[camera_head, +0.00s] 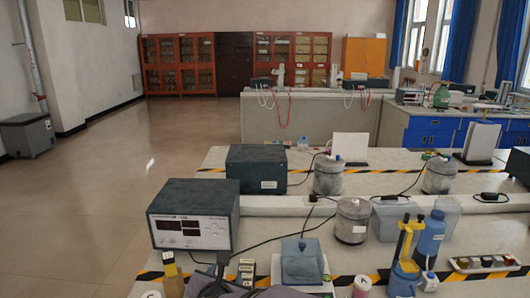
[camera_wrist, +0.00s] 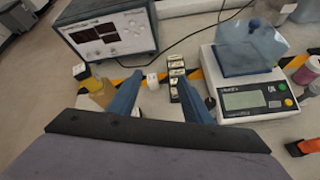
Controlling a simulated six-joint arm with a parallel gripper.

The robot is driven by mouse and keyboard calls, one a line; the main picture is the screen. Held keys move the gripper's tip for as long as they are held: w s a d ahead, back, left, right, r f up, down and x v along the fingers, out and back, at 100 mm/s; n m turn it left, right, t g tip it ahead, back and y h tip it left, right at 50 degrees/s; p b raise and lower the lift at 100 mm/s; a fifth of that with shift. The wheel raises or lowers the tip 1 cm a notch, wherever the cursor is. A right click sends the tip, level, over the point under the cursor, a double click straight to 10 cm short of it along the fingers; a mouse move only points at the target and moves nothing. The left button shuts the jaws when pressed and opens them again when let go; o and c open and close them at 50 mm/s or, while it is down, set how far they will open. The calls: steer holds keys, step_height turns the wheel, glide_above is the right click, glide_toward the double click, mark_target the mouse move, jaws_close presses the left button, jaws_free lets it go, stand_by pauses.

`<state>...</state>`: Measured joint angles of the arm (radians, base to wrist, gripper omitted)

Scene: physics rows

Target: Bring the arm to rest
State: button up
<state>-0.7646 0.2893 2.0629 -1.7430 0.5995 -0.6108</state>
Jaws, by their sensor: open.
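My gripper (camera_wrist: 159,79) shows in the wrist view with its two blue fingers spread apart and nothing held between them. The fingers reach over the near part of the bench, pointing toward a small white cube (camera_wrist: 152,80) and a dark rack of labelled blocks (camera_wrist: 178,68). I cannot tell the fingertips' height above the bench. In the head view, a dark part at the bottom edge, left of the balance, seems to be my arm; the fingers are not clear there.
Yellow-black tape (camera_head: 345,280) crosses the bench. A blue bottle (camera_head: 431,235) and a sample tray (camera_head: 484,263) are at right.

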steer(key=s+d+f+m+g+h+p, duration=0.1)
steer(key=s+d+f+m+g+h, duration=0.3)
steer(key=d+m, duration=0.65)
steer(key=s+d+m+g+h+p, duration=0.1)
steer(key=s+d+m+g+p, duration=0.15)
steer(key=s+d+m, duration=0.8)
steer(key=s+d+f+m+g+y+p, duration=0.1)
steer(key=s+d+m+g+y, duration=0.3)
steer(key=s+m, duration=0.7)
steer(key=shift+d+f+m+g+p, duration=0.4)
steer(key=shift+d+g, duration=0.15)
steer(key=shift+g, duration=0.1)
